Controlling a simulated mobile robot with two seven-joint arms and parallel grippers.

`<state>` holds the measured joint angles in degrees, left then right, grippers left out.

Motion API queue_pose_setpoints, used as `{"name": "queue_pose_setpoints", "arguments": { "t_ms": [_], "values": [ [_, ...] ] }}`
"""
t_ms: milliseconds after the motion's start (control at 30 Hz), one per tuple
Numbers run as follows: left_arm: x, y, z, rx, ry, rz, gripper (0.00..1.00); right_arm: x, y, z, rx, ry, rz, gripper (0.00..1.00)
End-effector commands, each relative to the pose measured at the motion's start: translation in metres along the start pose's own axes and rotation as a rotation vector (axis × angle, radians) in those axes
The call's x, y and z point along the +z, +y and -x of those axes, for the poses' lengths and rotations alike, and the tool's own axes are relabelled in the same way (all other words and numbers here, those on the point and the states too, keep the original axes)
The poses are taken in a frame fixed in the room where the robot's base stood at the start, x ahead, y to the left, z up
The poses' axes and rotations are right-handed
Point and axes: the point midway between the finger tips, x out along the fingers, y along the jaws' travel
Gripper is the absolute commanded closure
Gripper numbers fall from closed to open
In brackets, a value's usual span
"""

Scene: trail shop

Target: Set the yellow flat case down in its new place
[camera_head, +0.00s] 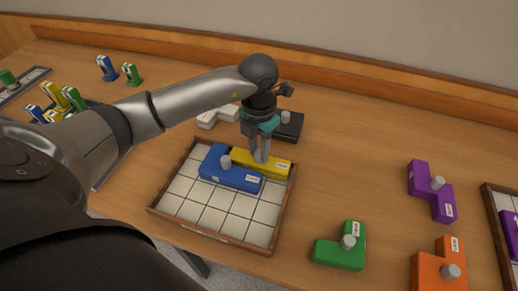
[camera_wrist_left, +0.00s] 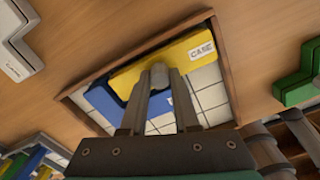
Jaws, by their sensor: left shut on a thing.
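The yellow flat case (camera_head: 277,163) is a long bar with a label, in the gridded wooden tray (camera_head: 213,216) at its back right corner, beside the blue case (camera_head: 233,177). My left gripper (camera_head: 262,157) is shut on the knob of the yellow case from above. In the left wrist view, the yellow case (camera_wrist_left: 183,60) lies along the tray's back rim, with the gripper fingers (camera_wrist_left: 159,75) on its knob.
Green (camera_head: 343,252), purple (camera_head: 431,190) and orange (camera_head: 438,271) knobbed pieces lie right of the tray. A black piece (camera_head: 290,127) and a white piece (camera_head: 215,116) lie behind it. Another tray (camera_head: 492,214) stands at the right edge. The tray's front cells are bare.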

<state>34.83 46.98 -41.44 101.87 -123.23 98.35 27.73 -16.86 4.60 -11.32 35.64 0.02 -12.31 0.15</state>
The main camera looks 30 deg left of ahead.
Motion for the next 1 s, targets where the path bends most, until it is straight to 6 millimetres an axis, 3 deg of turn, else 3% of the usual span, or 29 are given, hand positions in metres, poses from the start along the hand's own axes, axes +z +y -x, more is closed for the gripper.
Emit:
{"name": "queue_pose_setpoints", "arguments": {
  "t_ms": [133,167,400,767,1000],
  "values": [
    [0.0,0.0,-0.004,0.0,0.0,0.0,1.0,-0.002,0.004,-0.003,0.005,0.003,0.001,0.5],
    [0.0,0.0,-0.003,0.0,0.0,0.0,0.69,-0.002,0.005,-0.003,0.007,0.004,0.002,0.5],
    [0.0,0.0,-0.003,0.0,0.001,0.0,0.42,-0.003,0.015,-0.002,0.019,0.005,0.006,0.5],
    [0.0,0.0,0.003,0.0,0.0,0.0,0.41,-0.004,0.013,0.002,0.017,0.005,0.005,0.5],
    [0.001,0.001,0.049,0.001,-0.005,-0.001,0.41,-0.004,0.002,0.011,0.002,-0.001,0.003,0.5]
  ]
}}
